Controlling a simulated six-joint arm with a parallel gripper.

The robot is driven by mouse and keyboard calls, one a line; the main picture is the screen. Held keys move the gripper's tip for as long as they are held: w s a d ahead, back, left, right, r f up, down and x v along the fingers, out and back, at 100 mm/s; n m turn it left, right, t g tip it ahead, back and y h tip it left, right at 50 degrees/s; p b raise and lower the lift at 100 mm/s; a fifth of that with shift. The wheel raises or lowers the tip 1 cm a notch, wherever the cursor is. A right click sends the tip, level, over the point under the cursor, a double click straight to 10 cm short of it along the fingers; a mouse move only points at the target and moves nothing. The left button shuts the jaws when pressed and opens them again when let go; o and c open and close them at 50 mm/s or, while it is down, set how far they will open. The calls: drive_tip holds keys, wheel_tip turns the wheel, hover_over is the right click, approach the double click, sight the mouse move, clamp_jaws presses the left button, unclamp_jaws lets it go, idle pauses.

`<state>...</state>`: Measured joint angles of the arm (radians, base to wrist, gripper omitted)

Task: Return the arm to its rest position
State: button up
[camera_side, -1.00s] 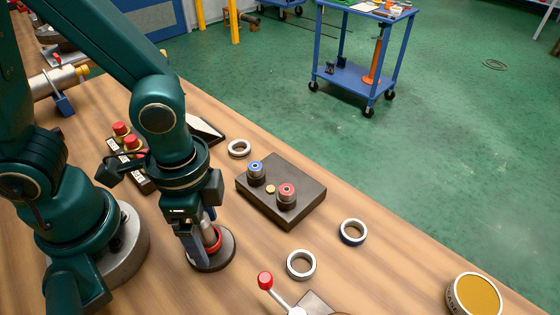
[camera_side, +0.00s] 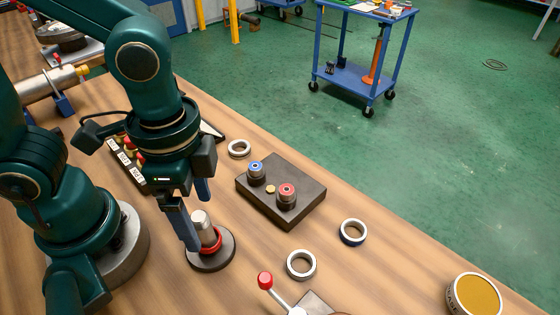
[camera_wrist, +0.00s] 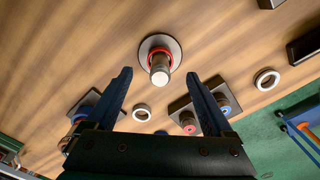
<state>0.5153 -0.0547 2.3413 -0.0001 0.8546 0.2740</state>
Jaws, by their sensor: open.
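My gripper (camera_side: 198,226) is open, with its two blue fingers pointing down. It is above and slightly left of a grey post (camera_side: 201,219) in the side view. A red ring (camera_side: 216,243) sits around the lower part of the post, on a dark round base (camera_side: 227,257). In the wrist view the post (camera_wrist: 160,74) and red ring (camera_wrist: 151,53) show ahead of the open fingertips (camera_wrist: 158,73). Nothing is held between the fingers. One finger partly covers the post's left side in the side view.
A dark block (camera_side: 275,217) with blue and red knobs lies to the right. Loose rings (camera_side: 301,265), (camera_side: 352,232) and (camera_side: 239,148) lie around it. A red-ball lever (camera_side: 265,280) stands in front. A labelled rack (camera_side: 133,174) is behind my wrist. A yellow-topped tin (camera_side: 474,295) is far right.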

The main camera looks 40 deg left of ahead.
drive_tip(key=shift+w, duration=0.1)
drive_tip(key=w+a+r+n+t, duration=0.2)
drive_tip(key=a+r+n+t, duration=0.3)
drive_tip(key=a+r+n, duration=0.2)
drive_tip(key=shift+w+a+r+n+t, duration=0.35)
drive_tip(key=shift+a+n, duration=0.15)
drive_tip(key=shift+n, duration=0.5)
